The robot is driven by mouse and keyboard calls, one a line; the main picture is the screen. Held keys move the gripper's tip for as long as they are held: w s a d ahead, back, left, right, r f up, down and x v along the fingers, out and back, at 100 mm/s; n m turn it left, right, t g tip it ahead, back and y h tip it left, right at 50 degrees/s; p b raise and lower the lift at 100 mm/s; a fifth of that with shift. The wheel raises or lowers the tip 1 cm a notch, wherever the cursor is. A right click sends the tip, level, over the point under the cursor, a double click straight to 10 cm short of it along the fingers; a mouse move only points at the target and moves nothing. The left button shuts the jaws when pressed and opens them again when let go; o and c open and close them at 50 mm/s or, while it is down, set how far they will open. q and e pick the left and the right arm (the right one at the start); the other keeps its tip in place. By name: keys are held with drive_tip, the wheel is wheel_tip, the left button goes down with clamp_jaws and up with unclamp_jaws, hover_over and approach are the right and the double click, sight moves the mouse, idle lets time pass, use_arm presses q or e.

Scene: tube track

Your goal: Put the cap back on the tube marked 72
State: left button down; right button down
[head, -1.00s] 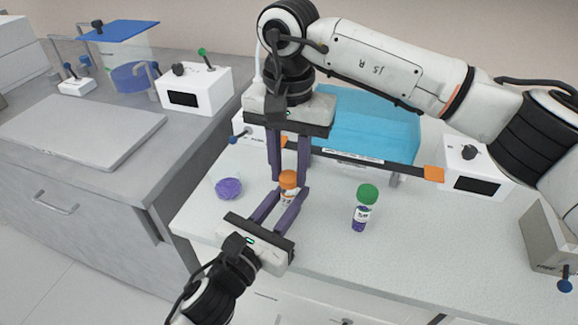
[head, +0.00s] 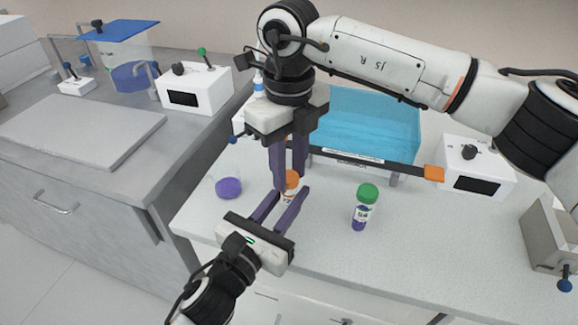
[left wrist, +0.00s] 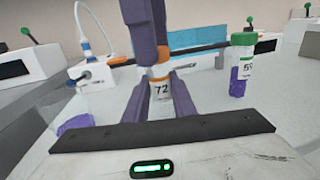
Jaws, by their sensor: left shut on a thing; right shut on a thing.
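The tube marked 72 (left wrist: 160,88) stands upright between the fingers of my left gripper (head: 286,202), which is shut on it. Its number faces the left wrist camera. An orange cap (head: 292,178) sits at the top of the tube in the head view. My right gripper (head: 287,182) comes down from above and is shut on the cap, its fingers hiding much of it.
A green-capped tube (head: 364,208) stands to the right; its label reads like 59 in the left wrist view (left wrist: 243,66). A purple item (head: 229,188) lies to the left. A blue bin (head: 365,125) and a white device (head: 474,165) stand behind. The front right of the table is clear.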

drive_tip(key=m, duration=0.5)
drive_tip(key=c, duration=1.3)
unclamp_jaws()
drive_tip(key=shift+c, duration=0.2)
drive_tip(key=shift+r, duration=0.1)
wheel_tip(320, 180, up, 12)
use_arm(q)
drive_tip(key=c, duration=1.4)
unclamp_jaws()
